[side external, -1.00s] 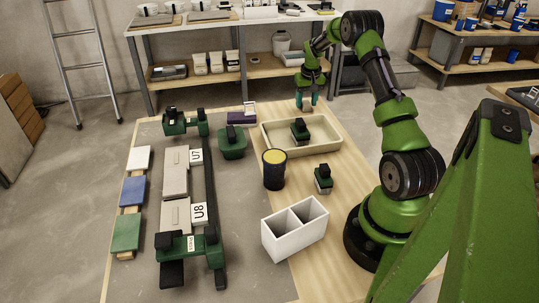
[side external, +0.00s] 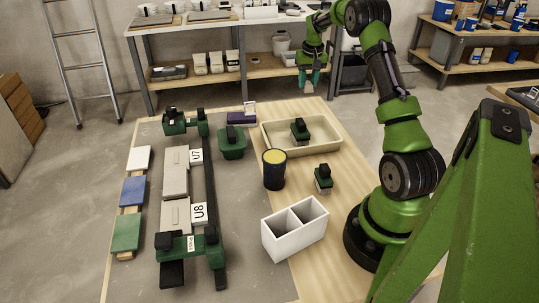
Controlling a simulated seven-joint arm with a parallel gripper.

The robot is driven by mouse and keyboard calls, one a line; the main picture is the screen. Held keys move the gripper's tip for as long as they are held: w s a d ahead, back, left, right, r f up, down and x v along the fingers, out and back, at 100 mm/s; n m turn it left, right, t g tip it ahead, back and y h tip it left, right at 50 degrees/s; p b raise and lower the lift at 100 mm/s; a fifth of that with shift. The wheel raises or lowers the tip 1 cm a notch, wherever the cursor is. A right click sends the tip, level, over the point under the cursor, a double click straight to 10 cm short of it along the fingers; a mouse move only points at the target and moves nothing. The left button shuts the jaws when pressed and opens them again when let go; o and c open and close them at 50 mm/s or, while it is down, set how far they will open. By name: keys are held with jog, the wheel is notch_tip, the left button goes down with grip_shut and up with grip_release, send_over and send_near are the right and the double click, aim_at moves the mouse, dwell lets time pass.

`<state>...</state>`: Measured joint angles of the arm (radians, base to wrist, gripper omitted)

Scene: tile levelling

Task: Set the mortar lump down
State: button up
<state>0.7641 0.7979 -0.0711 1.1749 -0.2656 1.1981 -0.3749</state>
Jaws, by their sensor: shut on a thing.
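My gripper (side external: 308,79) is at the top middle of the side external view, raised above the far edge of the table. The lump hangs in the air, clear of the cream tray (side external: 338,147) below. Grey tiles marked U7 (side external: 175,172) and U8 (side external: 176,215) lie in a row inside a green and black frame (side external: 209,180) on the left of the table.
A black-green tool (side external: 300,131) stands in the tray and a similar one (side external: 323,178) on the wood. A dark can with a yellow top (side external: 274,170), a white divided box (side external: 295,228) and a green tub (side external: 232,143) stand mid-table. Coloured squares (side external: 133,190) lie far left.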

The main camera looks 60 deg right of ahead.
jog(key=r, duration=0.1)
jog(key=w+r, duration=0.1)
jog(key=shift+a+r, duration=0.3)
jog(key=shift+a, duration=0.05)
jog(key=w+a+r+n, duration=0.2)
jog(key=w+a+n, duration=0.1)
jog(key=a, duration=0.8)
jog(key=w+a+r+n, duration=0.1)
jog(key=w+a+n, duration=0.25)
jog(key=a, duration=0.65)
jog(key=s+a+n+y, duration=0.25)
jog(key=a+n, duration=0.35)
jog(key=a, duration=0.7)
jog(key=s+a+f+n, duration=0.3)
jog(key=s+a+n, duration=0.2)
jog(key=a, duration=0.1)
jog(key=shift+n, duration=0.25)
notch_tip(320, 180, down, 10)
jog(key=shift+s+a+f, duration=0.1)
jog(key=shift+s+a, duration=0.05)
jog(key=shift+f, duration=0.1)
jog(key=o, duration=1.1)
